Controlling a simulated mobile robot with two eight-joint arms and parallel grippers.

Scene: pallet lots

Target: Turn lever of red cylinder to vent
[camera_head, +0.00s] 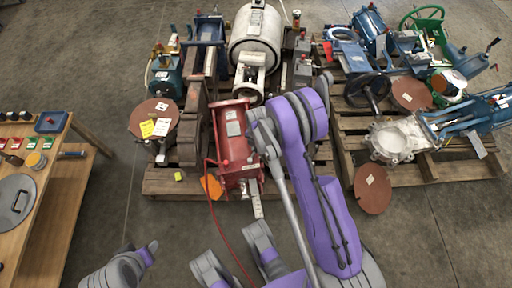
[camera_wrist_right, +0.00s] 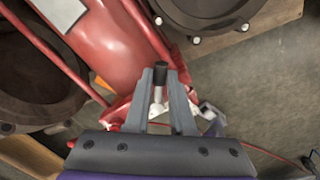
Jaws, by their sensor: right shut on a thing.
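The red cylinder (camera_head: 232,140) lies on the near edge of the middle pallet, with a pale label on top. It also shows in the right wrist view (camera_wrist_right: 105,45), filling the upper left. My right gripper (camera_head: 257,156) is at the cylinder's right side, mostly hidden by my wrist in the head view. In the right wrist view its fingers (camera_wrist_right: 162,85) are shut on the lever (camera_wrist_right: 160,74), whose dark end shows between the fingertips. The lever's exact angle and any vent marking are too small to read. Part of my left arm shows at the bottom left; its fingers cannot be made out.
The pallet (camera_head: 160,182) also carries a white tank (camera_head: 256,45) and a rust-brown disc (camera_head: 153,118) close by. A thin red hose (camera_head: 218,225) runs over the floor. A second loaded pallet (camera_head: 440,172) stands right, a wooden table (camera_head: 50,235) left. Open floor lies between.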

